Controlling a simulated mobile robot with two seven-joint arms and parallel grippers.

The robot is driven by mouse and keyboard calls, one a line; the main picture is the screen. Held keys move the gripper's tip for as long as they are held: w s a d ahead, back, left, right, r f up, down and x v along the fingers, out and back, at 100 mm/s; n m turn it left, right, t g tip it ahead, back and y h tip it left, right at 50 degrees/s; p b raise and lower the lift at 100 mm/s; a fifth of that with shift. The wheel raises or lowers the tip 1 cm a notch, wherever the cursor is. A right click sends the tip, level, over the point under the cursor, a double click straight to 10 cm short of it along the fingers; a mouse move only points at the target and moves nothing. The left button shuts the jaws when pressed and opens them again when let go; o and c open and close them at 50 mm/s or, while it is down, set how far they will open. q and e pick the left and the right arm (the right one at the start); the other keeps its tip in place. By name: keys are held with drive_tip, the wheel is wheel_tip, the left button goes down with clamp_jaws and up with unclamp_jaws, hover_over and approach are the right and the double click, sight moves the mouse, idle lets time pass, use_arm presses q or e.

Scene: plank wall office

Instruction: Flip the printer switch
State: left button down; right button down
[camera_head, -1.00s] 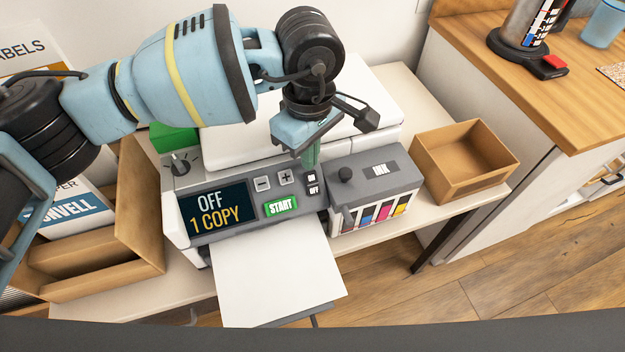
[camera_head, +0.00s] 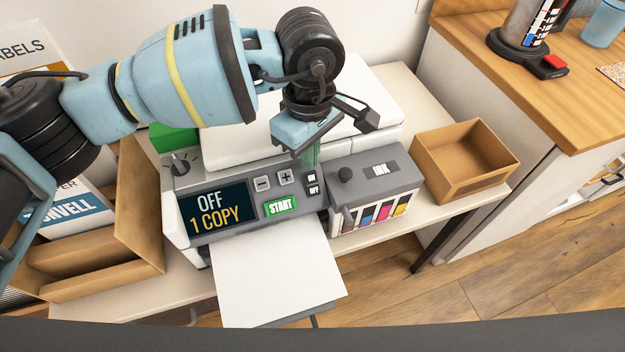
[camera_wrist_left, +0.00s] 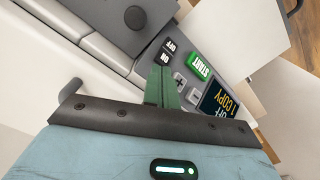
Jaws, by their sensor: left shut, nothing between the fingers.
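The printer (camera_head: 245,222) stands on a pale table, and its screen (camera_head: 216,211) reads "OFF" and "1 COPY". The ON/OFF switch (camera_head: 313,184) is on the right of its panel, beside the plus and minus buttons and above the green START button (camera_head: 281,206). My left gripper (camera_head: 311,166) is shut and empty, its green fingers pointing down just above the ON end of the switch. In the left wrist view the fingertips (camera_wrist_left: 160,70) are close to the switch labels (camera_wrist_left: 167,52); whether they touch is unclear. My right gripper is not in view.
An ink unit (camera_head: 373,188) with a black knob sits right of the switch. An open cardboard box (camera_head: 464,162) stands farther right on the table. A larger cardboard box (camera_head: 140,220) is at left. Paper (camera_head: 278,275) sticks out of the printer's front.

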use_arm(q)
drive_tip(key=shift+f+b, duration=0.4)
drive_tip(key=shift+f, duration=0.5)
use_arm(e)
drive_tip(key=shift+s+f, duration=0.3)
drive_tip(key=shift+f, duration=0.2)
use_arm(q)
drive_tip(key=shift+r, duration=0.1)
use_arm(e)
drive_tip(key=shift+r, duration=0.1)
